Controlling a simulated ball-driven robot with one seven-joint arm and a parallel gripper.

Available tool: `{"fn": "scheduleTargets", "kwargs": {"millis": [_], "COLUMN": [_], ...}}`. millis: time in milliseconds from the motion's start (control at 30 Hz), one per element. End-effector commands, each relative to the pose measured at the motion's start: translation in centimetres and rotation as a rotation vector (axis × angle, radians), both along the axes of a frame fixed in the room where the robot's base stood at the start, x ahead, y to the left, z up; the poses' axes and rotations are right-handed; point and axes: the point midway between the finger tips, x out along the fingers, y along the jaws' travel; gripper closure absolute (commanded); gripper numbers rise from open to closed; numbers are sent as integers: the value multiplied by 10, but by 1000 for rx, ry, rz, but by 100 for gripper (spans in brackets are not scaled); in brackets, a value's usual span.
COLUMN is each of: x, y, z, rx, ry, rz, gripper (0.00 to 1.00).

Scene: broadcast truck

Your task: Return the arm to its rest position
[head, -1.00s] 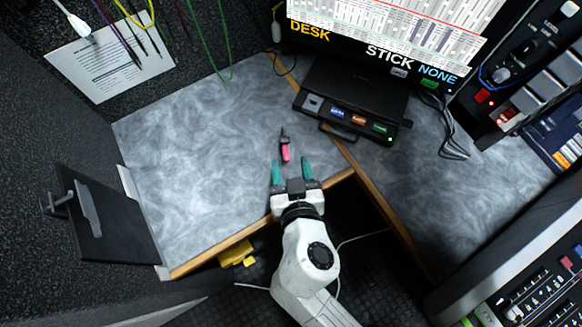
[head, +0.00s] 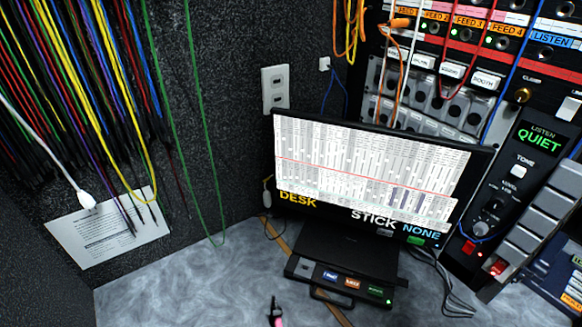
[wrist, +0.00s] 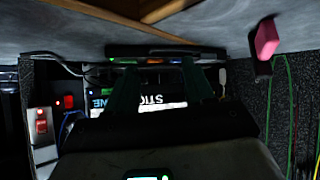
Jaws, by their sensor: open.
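My gripper (wrist: 158,78) shows in the wrist view as two dark green fingers set apart, with nothing held between them. The wrist picture is upside down, with the grey desk along its top. My arm and gripper are out of the head view. A small pink stick with a dark end lies on the desk, cut off at the bottom edge of the head view (head: 276,319). It also shows in the wrist view (wrist: 266,40), off to the right of the fingers and apart from them.
A black console (head: 345,265) with coloured labels sits on the marbled desk (head: 185,285) below a monitor (head: 375,165) reading DESK and STICK NONE. Hanging cables (head: 85,90) and a paper sheet (head: 105,232) are at left. A rack panel (head: 520,160) stands at right.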

Motion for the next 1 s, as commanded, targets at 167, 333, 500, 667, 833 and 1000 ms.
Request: {"fn": "scheduleTargets", "kwargs": {"millis": [167,333,500,667,833,1000], "x": [-51,-116,-156,-167,-167,-167], "y": [-110,-152,-160,-160,-159,-159], "z": [-24,-34,-33,-31,-32,-32], "rx": [-30,33,100,121,121,120], "ry": [354,648,795,834,835,834], "rz": [-172,-149,-64,-27,-26,-26], "gripper": [47,47,47,47,47,47]}}
